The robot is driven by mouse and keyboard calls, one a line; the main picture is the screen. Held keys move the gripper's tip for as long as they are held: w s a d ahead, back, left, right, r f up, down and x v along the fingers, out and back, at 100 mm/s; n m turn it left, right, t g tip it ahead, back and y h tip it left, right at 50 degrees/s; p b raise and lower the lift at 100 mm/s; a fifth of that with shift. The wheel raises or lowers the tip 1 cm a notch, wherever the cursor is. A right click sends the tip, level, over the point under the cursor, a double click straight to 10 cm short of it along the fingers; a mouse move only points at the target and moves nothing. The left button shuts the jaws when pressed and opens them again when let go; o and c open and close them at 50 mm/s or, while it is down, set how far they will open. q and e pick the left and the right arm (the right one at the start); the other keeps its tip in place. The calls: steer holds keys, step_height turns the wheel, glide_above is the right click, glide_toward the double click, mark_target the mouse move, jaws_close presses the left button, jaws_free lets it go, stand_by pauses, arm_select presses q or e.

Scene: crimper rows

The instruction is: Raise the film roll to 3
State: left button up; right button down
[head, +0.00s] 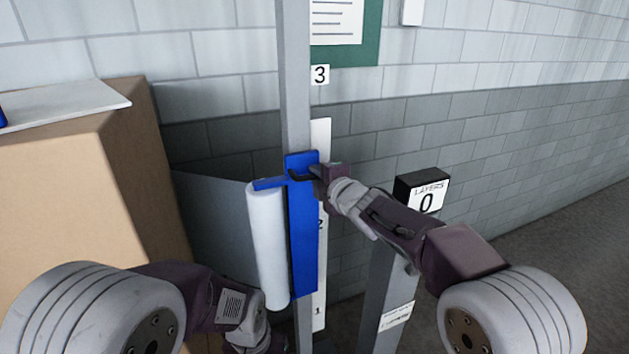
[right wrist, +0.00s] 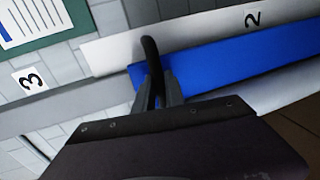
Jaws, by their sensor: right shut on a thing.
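The white film roll (head: 267,248) hangs upright on a blue carriage (head: 303,240) on a grey mast (head: 296,90). A blue arm reaches over the roll's top. A white scale strip (head: 321,135) behind the carriage shows 1 and 2; the mark 3 (head: 320,75) is higher up. The carriage top sits between 2 and 3. My right gripper (head: 316,174) is shut on the black handle (right wrist: 150,50) near the carriage's top. The right wrist view also shows the blue carriage (right wrist: 230,62) and mark 3 (right wrist: 31,80). My left gripper (head: 262,340) is low by the roll's bottom, its fingers not clear.
A tall brown carton (head: 80,190) stands at the left with a white sheet on top. A black counter box (head: 422,189) reading "LAYERS 0" stands on a grey post at the right. The mast above the carriage is clear. A brick wall is behind.

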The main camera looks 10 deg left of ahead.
step_height(320, 180, up, 22)
steer(key=p, duration=1.8)
steer(key=shift+r+p, duration=0.2)
steer(key=shift+p, duration=0.1)
steer(key=shift+r, duration=0.1)
steer(key=c, duration=1.4)
jaws_free()
